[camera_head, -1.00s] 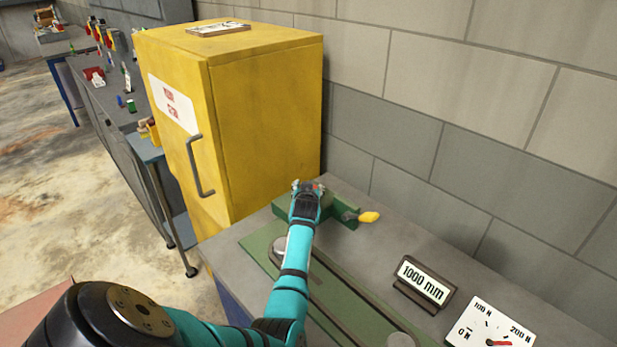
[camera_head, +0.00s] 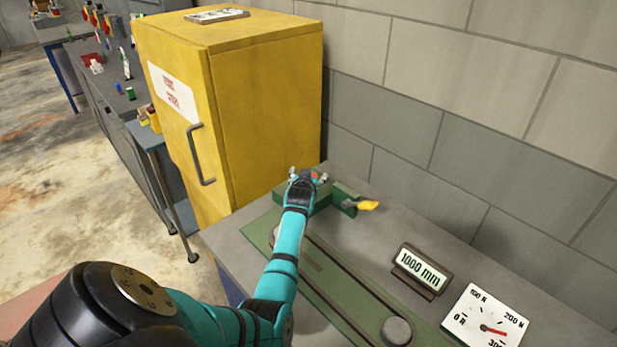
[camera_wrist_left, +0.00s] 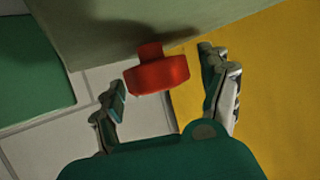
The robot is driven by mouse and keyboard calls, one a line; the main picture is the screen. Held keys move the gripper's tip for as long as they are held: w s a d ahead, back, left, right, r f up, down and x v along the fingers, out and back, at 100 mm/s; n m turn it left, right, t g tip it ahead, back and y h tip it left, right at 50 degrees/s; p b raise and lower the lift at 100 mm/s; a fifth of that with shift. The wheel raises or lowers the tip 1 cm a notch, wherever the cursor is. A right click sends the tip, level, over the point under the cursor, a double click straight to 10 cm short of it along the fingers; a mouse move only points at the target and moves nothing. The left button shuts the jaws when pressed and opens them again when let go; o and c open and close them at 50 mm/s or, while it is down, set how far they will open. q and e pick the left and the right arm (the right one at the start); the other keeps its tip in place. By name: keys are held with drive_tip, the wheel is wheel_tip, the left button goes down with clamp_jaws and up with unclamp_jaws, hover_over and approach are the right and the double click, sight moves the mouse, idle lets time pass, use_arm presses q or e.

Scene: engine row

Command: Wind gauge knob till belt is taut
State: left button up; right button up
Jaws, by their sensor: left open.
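The red knob (camera_wrist_left: 157,75) shows in the left wrist view, on a short stem against a grey-green surface. My left gripper (camera_wrist_left: 163,82) is open, its fingers on either side of the knob with gaps. In the head view that gripper (camera_head: 308,177) is at the far end of the green block (camera_head: 345,195), where the knob is mostly hidden. The belt (camera_head: 335,285) runs along a green plate toward a round pulley (camera_head: 397,331); my arm hides its far end. The gauge (camera_head: 485,318) has its red needle between 200 and 300. My right gripper is not in view.
A yellow cabinet (camera_head: 255,110) stands close behind and left of the gripper. A yellow-tipped lever (camera_head: 366,205) sticks out of the green block. A "1000 mm" display (camera_head: 420,270) stands on the grey bench (camera_head: 375,245). A block wall borders the bench.

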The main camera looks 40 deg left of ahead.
use_arm(q)
drive_tip(key=shift+s+d, duration=0.1)
drive_tip(key=v, duration=1.1)
drive_tip(key=shift+s+d+r, duration=0.2)
drive_tip(key=shift+s, duration=0.15)
